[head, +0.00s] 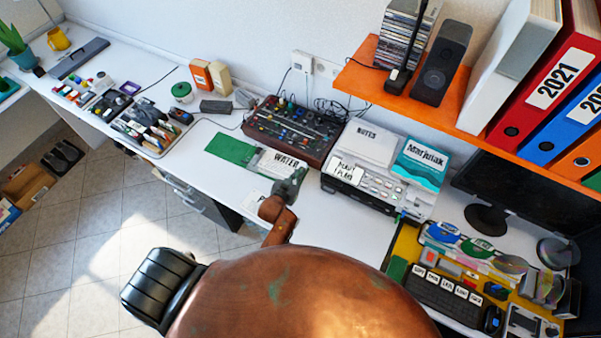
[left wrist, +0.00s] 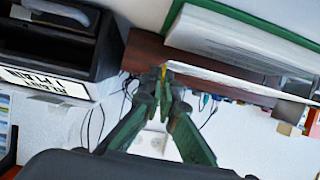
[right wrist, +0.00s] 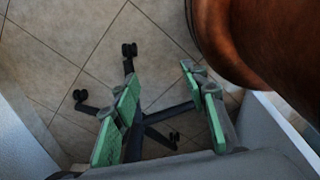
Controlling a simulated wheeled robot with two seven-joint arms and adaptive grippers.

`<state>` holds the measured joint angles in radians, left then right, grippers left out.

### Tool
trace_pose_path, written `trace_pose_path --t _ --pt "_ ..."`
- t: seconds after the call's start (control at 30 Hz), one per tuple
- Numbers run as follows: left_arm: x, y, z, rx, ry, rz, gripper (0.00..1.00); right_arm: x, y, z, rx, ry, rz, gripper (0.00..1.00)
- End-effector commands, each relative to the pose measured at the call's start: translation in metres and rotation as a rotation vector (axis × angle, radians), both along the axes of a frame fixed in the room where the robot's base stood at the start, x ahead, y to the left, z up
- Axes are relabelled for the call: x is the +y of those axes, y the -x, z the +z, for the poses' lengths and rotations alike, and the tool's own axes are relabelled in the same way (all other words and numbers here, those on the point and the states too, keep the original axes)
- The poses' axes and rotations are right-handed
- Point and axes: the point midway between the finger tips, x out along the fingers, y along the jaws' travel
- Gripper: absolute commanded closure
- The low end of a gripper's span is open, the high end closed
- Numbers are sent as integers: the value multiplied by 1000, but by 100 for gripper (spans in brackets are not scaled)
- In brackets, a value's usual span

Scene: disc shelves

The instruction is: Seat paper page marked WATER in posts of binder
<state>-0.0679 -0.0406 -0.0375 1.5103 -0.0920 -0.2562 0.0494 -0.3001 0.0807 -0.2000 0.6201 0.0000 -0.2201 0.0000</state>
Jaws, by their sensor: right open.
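The paper page marked WATER (head: 285,160) is beside the open green binder (head: 230,148) on the white desk, its label facing up in the head view. My left gripper (head: 297,174) is at the page's right end. In the left wrist view its fingertips (left wrist: 164,78) are closed together on the near end of the thin white page (left wrist: 225,76), seen almost edge-on. The binder's green cover (left wrist: 270,20) and a white paper block show above it. The posts cannot be made out. My right gripper (right wrist: 163,85) is open and empty above the floor.
A mixer with knobs (head: 290,128) stands behind the page. An orange shelf (head: 465,120) overhangs the right side. A chair base (right wrist: 140,125) is below my right gripper.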

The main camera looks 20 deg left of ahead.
Motion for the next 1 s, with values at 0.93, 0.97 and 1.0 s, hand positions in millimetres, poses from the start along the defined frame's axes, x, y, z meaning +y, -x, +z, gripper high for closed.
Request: trace_pose_path --t 0.93,0.97,1.0 --pt "0 0 1 -1 0 0 100 1 -1 9 -2 0 0 59" --pt "0 0 1 -1 0 0 100 1 -1 9 -2 0 0 59" --pt "0 0 1 -1 0 0 100 1 -1 8 -2 -1 0 59"
